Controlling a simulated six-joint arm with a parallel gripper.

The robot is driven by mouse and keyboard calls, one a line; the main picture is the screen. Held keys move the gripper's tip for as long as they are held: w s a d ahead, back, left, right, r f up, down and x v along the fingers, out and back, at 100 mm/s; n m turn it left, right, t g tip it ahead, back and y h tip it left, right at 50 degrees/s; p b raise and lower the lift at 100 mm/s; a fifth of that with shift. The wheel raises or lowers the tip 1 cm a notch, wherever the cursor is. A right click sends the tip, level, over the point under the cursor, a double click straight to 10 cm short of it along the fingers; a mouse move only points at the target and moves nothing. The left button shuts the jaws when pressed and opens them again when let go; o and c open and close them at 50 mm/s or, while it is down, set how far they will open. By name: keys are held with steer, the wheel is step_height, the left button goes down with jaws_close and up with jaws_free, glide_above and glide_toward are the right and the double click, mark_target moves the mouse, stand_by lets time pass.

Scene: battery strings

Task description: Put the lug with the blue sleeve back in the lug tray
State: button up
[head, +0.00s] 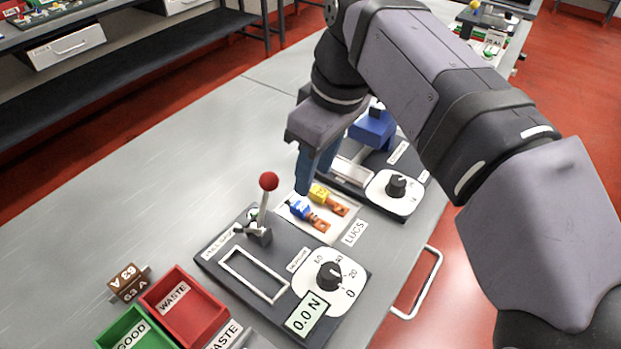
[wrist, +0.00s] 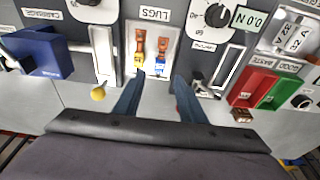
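The lug with the blue sleeve (head: 301,209) lies in the white lug tray (head: 337,228), its copper end toward the LUGS label. In the wrist view, this lug (wrist: 161,60) lies beside the lug with the yellow sleeve (wrist: 138,52), a small gap between them. The yellow-sleeved lug also shows in the head view (head: 323,194). My gripper (head: 303,190) is above the sleeve-end edge of the tray, fingers pointing down. In the wrist view, my gripper (wrist: 159,80) is open and empty, its fingers apart on either side of the blue sleeve's end.
A pull tester with a red-knobbed lever (head: 268,182) and 0.0 N readout (head: 306,313) stands beside the tray. A crimping unit with a blue block (head: 373,131) and dial (head: 396,186) is on the other side. A red waste bin (head: 186,308) and green good bin (head: 134,330) stand nearer.

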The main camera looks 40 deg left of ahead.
steer(key=shift+p+v, duration=0.3)
steer(key=shift+v, duration=1.05)
steer(key=w+d+f+m, duration=0.1)
steer(key=w+d+f, duration=0.1)
steer(key=w+d, duration=0.1)
steer(key=w+d+f+m+t, duration=0.1)
steer(key=w+d+f+m, duration=0.1)
steer(key=w+d, duration=0.2)
steer(key=w+d+f+m+p, duration=0.1)
steer(key=w+d+f, duration=0.1)
steer(key=w+d, duration=0.1)
steer(key=shift+w+d+f+t+h, duration=0.15)
steer(key=shift+w+d+t+h, duration=0.15)
steer(key=shift+d+h, duration=0.15)
steer(key=w+d+f+m+h, duration=0.1)
steer(key=w+d+f+m, duration=0.1)
steer(key=d+f, duration=0.35)
steer(key=w+d+f+m, duration=0.1)
steer(key=d+f+m, duration=0.1)
steer(key=d, duration=0.6)
steer(key=s+d+f+m+g+b, duration=0.1)
steer(key=s+d+f+m+g, duration=0.1)
steer(key=s+d+f+m, duration=1.05)
step_height(320, 180, up, 15)
steer(key=s+d+n+p, duration=0.1)
steer(key=n+p, duration=0.1)
steer(key=p, duration=1.5)
steer(key=shift+s+d, duration=0.25)
steer(key=shift+s, duration=0.15)
steer(key=shift+n+h, duration=0.25)
